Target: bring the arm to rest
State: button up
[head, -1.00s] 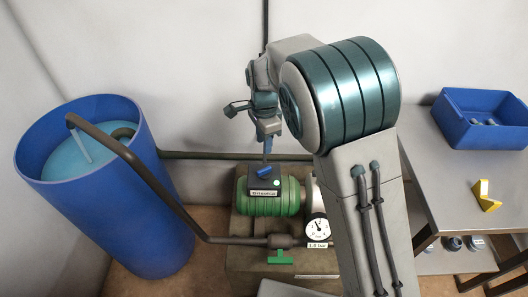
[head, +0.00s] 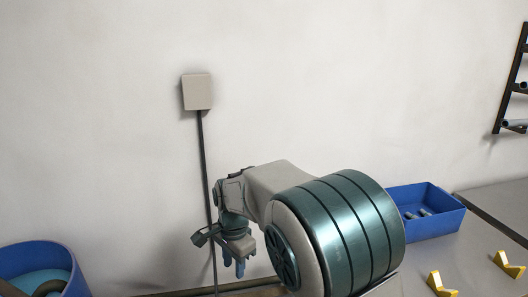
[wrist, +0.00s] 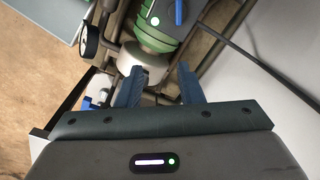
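My gripper (head: 234,267) is at the lower middle of the head view, pointing down with its two blue fingers apart. In the wrist view my gripper (wrist: 160,84) is open, with nothing held between the fingers. Beyond the fingers, the wrist view shows a green pump (wrist: 153,32) with a pale end section and a blue switch (wrist: 179,12) on its box. The pump appears clear of the fingers. The arm is bent, with its large teal-banded joint in front of the wall in the head view.
A blue tank (head: 80,281) stands at lower left. A blue bin (head: 432,226) with small grey parts sits on the grey bench (head: 470,247), near yellow V-shaped blocks (head: 441,284). A wall box (head: 197,92) has a cable running down. A dark rack (head: 510,80) is at right.

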jog(key=s+d+r+n+t+p, duration=0.15)
jog(key=s+d+r, duration=0.25)
jog(key=d, duration=0.4)
jog(key=s+d+r+n+p, duration=0.1)
jog(key=s+d+r+n, duration=0.25)
jog(key=d, duration=0.45)
jog(key=s+d+r+n+t+p, duration=0.1)
jog(key=s+d+n, duration=0.2)
jog(key=s+d, duration=0.5)
jog(key=s, duration=0.3)
jog(key=shift+s+r+n+h, duration=0.25)
jog(key=shift+s+n+h, duration=0.05)
jog(key=shift+s, duration=0.1)
